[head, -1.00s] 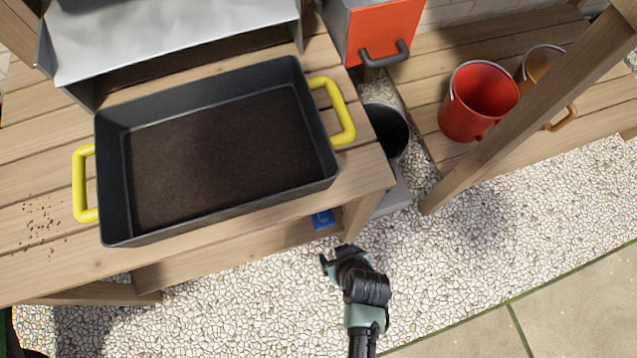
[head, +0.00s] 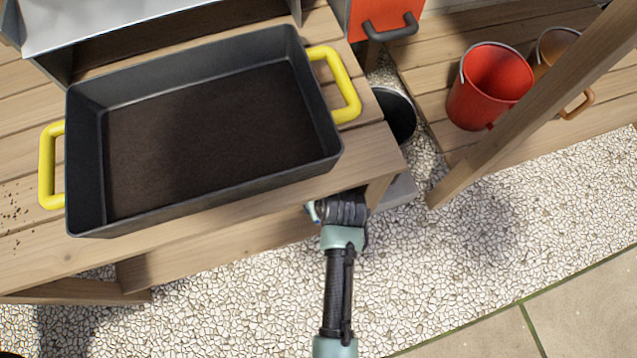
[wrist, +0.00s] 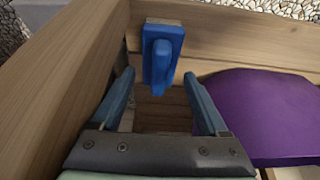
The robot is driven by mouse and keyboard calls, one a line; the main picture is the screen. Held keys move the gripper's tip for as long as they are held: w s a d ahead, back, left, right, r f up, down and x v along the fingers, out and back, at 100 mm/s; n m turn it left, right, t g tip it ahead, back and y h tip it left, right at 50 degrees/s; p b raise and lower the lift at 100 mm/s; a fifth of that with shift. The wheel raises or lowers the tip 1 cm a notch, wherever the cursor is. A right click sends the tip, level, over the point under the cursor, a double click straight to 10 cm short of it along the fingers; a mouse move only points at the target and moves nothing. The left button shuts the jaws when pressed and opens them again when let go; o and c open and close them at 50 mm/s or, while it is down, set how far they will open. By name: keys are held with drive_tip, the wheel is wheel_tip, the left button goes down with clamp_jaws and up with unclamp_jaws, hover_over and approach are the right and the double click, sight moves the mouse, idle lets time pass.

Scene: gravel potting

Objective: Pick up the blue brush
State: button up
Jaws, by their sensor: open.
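The blue brush (wrist: 164,57) shows in the wrist view, a blue block with a raised handle, against a wooden board below the bench top. My gripper (wrist: 157,88) is open and empty in the wrist view, its two blue fingers apart with the brush just beyond and between their tips. The fingers do not seem to touch it. In the head view my gripper (head: 316,210) is at the front edge of the bench, partly under it. The brush cannot be made out clearly there.
A purple object (wrist: 255,112) lies right of the fingers in the wrist view, close to the right one. A wooden board (wrist: 60,75) stands at left. Above is the bench with a black tray (head: 330,160). A dark bucket (head: 398,115) and red bucket (head: 490,85) are at right.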

drive_tip(key=b+x, duration=0.4)
drive_tip(key=x, duration=0.1)
drive_tip(key=shift+w+f, duration=0.1)
drive_tip(key=shift+w, duration=0.05)
drive_tip(key=c, duration=1.1)
drive_tip(key=shift+r, duration=0.2)
drive_tip(key=shift+r+p, duration=0.8)
drive_tip(key=shift+p, duration=0.15)
drive_tip(key=p+v, duration=0.2)
drive_tip(key=shift+r+p, duration=0.2)
drive_tip(key=shift+p, duration=0.2)
drive_tip(key=s+d+p, duration=0.1)
drive_tip(key=s+p, duration=0.1)
drive_tip(key=s, duration=0.3)
drive_tip(key=s+d+p, duration=0.2)
drive_tip(key=s, duration=0.4)
drive_tip(key=s+d+p, duration=0.2)
drive_tip(key=s, duration=0.3)
drive_tip(key=shift+s+d+f, duration=0.15)
drive_tip(key=shift+s+f, duration=0.05)
drive_tip(key=shift+f, duration=0.05)
